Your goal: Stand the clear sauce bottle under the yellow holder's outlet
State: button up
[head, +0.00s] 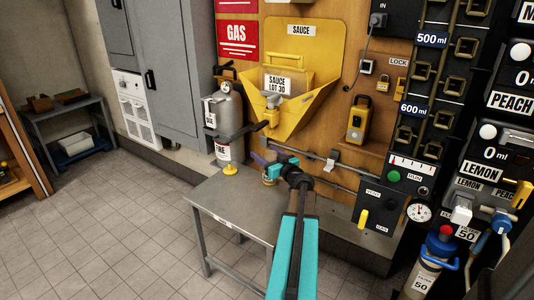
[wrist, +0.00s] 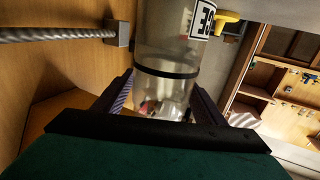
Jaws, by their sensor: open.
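The yellow holder (head: 312,50) hangs on the wooden panel with a SAUCE LOT 30 pack in it. Its outlet (head: 269,124) is a small tap at the lower tip. My gripper (head: 262,160) is open, above the back of the steel table and below the outlet. In the wrist view a see-through cylinder with a dark band, apparently the clear sauce bottle (wrist: 165,52), shows between the fingers of my gripper (wrist: 163,95). Its near end is hidden by the palm. In the head view the bottle is hard to make out beside the gripper; contact cannot be told.
A grey cylinder (head: 226,106) sits on a bracket left of the holder, with a labelled canister (head: 222,151) below it. A rail runs along the panel behind. The table's front left is clear.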

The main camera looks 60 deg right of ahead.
jog(key=shift+r+p, duration=0.2)
jog(key=shift+p, duration=0.1)
jog(key=v, duration=1.2)
jog(key=shift+f, duration=0.1)
dwell(0.4)
